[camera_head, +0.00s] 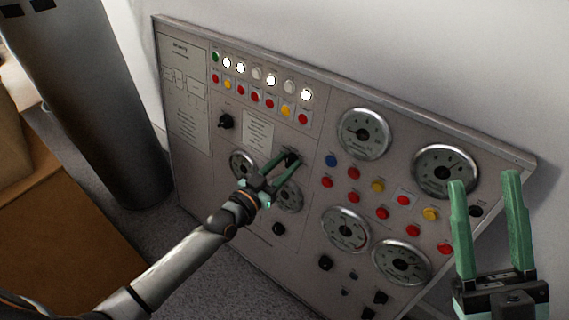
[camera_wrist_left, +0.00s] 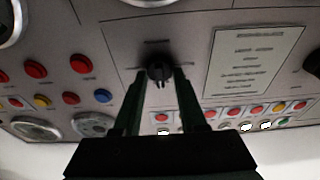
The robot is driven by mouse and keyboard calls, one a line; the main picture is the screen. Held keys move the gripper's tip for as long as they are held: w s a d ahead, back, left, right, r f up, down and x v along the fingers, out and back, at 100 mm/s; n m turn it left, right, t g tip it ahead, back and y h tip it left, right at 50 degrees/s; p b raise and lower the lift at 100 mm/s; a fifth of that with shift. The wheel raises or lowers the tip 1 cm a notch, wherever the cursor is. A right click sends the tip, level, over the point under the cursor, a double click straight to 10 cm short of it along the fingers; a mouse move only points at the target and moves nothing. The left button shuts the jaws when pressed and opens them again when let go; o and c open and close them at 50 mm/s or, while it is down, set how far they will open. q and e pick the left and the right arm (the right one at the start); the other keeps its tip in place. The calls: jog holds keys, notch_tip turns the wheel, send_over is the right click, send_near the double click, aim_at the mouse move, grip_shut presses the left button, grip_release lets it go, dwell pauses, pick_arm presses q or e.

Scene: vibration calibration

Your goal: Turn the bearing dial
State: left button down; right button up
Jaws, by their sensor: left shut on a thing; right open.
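A black rotary dial (camera_head: 291,153) sits on the grey control panel (camera_head: 245,200), left of the blue button. My left gripper (camera_head: 288,162) has its two green fingers around this dial and is shut on it. In the left wrist view the dial (camera_wrist_left: 159,70) shows between the fingertips, with small marks around it; its label is too blurred to read. My right gripper (camera_head: 486,184) is open and empty in front of the panel's lower right side.
Round gauges (camera_head: 363,133) and red, blue and yellow buttons (camera_head: 331,160) fill the panel's right half. Another black knob (camera_head: 226,121) is at the upper left, beside a paper label (camera_head: 258,134). A dark cylinder (camera_head: 95,110) stands left of the panel.

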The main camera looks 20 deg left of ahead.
jog(key=shift+r, duration=0.15)
pick_arm(q)
jog(key=shift+r+n+y+p, duration=0.15)
jog(key=shift+n+y+p, duration=0.35)
jog(key=shift+n+p, duration=1)
pick_arm(e)
notch_tip(320, 180, up, 6)
jog(key=n+p, duration=0.1)
jog(key=p, duration=0.2)
pick_arm(q)
jog(key=shift+f+n+y, duration=0.1)
jog(key=shift+n+y, duration=0.3)
jog(key=shift+n, duration=1.45)
jog(key=shift+f+n+y, duration=0.1)
jog(key=shift+n+y, duration=0.3)
jog(key=shift+n, duration=1.45)
pick_arm(e)
jog(key=w+f+m+h, duration=0.1)
jog(key=w+d+f+m+h, duration=0.1)
jog(key=f+h, duration=0.1)
jog(key=shift+w+f+m, duration=0.2)
jog(key=shift+w+m, duration=0.05)
jog(key=shift+m, duration=0.05)
pick_arm(q)
jog(key=shift+c, duration=2.3)
grip_release()
jog(key=shift+s, duration=0.1)
